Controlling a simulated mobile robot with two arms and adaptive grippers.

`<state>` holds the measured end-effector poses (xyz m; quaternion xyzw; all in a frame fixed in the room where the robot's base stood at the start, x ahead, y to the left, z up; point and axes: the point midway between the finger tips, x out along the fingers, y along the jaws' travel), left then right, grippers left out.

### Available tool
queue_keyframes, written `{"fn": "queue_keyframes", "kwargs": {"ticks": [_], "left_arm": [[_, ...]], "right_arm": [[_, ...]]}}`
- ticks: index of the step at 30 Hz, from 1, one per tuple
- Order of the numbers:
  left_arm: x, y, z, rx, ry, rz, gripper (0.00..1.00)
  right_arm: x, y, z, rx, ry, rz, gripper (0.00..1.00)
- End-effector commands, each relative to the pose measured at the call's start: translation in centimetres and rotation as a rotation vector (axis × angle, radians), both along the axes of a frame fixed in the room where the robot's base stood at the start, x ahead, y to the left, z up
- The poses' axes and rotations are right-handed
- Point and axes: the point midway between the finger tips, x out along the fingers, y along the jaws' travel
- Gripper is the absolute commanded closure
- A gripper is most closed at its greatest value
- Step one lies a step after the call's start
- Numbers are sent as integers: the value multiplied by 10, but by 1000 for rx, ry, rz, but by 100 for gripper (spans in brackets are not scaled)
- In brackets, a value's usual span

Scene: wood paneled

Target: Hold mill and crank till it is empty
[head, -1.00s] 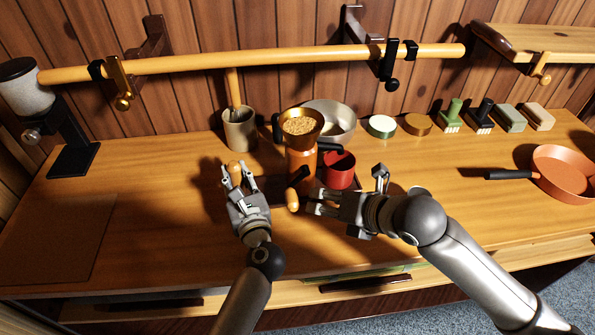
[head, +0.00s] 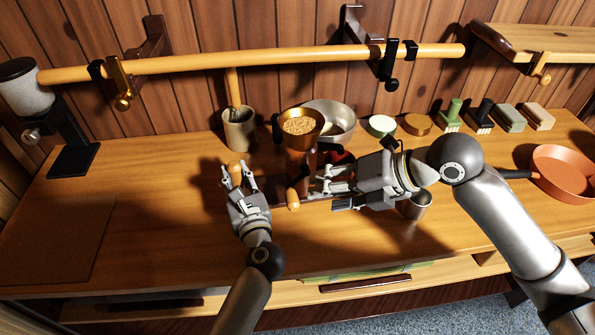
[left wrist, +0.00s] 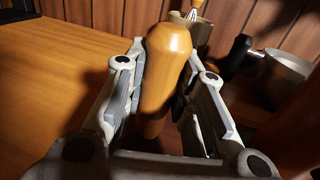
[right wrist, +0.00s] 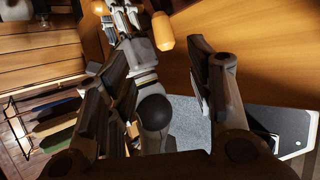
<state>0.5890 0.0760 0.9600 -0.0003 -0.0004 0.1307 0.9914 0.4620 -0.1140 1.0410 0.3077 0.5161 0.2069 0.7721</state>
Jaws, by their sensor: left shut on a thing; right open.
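The mill has a copper hopper (head: 284,122) heaped with pale grain (head: 299,125). Its body is partly hidden behind my right gripper. My left gripper (head: 240,172) is shut on a wooden handle (head: 235,166) left of the mill; the handle fills the space between the fingers in the left wrist view (left wrist: 165,70). The crank's wooden knob (head: 293,200) hangs at the front of the mill. My right gripper (head: 322,185) is open just right of the knob, fingers pointing left. In the right wrist view the knob (right wrist: 162,32) shows beyond the fingertips, not held.
A red cup (head: 341,156), mostly hidden, stands behind my right gripper. A metal cup (head: 416,208) is beneath my right wrist. A utensil crock (head: 239,130) and grey bowl (head: 338,112) stand behind. An orange pan (head: 565,175) lies right.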

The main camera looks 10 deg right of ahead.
Motion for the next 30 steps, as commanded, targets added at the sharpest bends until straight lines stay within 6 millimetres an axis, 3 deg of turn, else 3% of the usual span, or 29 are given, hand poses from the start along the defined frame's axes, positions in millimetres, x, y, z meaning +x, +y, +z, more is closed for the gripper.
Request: {"fn": "queue_keyframes", "kwargs": {"ticks": [18,30], "left_arm": [[0,-2,-2,-3,3,-5,99],[0,-2,-2,-3,3,-4,99]], "right_arm": [[33,56,-59,2,2,0,51],[37,64,-67,-1,0,0,51]]}}
